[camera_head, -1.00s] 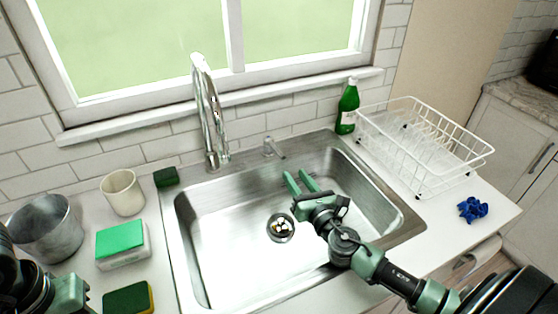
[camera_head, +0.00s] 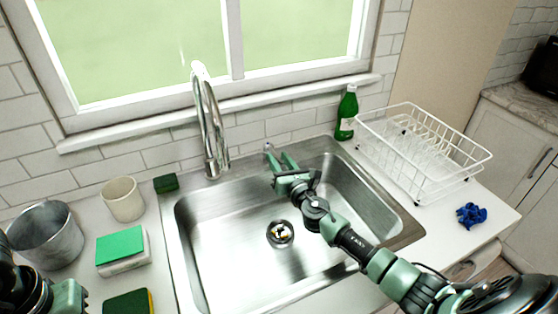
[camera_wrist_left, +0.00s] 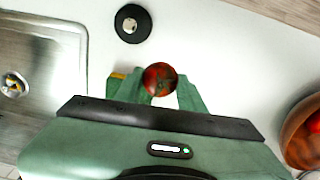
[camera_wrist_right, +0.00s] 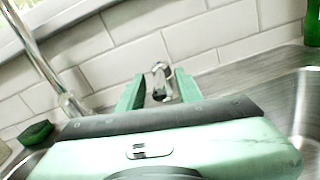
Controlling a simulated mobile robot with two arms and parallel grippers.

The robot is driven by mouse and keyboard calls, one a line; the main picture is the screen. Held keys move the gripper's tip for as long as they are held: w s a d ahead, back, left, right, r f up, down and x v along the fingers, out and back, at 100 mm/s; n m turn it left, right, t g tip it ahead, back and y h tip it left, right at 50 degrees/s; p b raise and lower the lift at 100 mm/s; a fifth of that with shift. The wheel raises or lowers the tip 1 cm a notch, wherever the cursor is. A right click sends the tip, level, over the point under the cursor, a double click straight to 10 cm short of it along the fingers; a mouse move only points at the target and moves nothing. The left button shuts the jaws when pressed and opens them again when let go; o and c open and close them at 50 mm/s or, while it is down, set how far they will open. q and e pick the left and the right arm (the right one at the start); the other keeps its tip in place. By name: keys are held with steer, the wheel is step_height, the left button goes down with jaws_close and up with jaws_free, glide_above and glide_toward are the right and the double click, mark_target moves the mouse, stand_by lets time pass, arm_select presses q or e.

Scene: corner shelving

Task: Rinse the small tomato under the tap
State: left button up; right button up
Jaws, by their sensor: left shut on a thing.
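The small red tomato (camera_wrist_left: 160,78) is held between the fingers of my left gripper (camera_wrist_left: 158,88) in the left wrist view, over the counter left of the sink. In the head view only part of that gripper shows at the bottom left, and the tomato is hidden. The tall chrome tap (camera_head: 208,115) stands behind the steel sink (camera_head: 235,215). My right gripper (camera_head: 281,160) is open at the sink's back edge. In the right wrist view, the small chrome lever (camera_wrist_right: 162,80) appears between its open fingers (camera_wrist_right: 160,90); contact cannot be told.
A green bottle (camera_head: 347,115) and white dish rack (camera_head: 465,165) stand right of the sink. A cup (camera_head: 123,200), metal bucket (camera_head: 45,235) and sponges (camera_head: 120,245) stand left. A wooden bowl (camera_wrist_left: 298,140) holds red fruit. The basin is clear except for its drain (camera_head: 280,234).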

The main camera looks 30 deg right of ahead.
jaws_close()
stand_by(1.4)
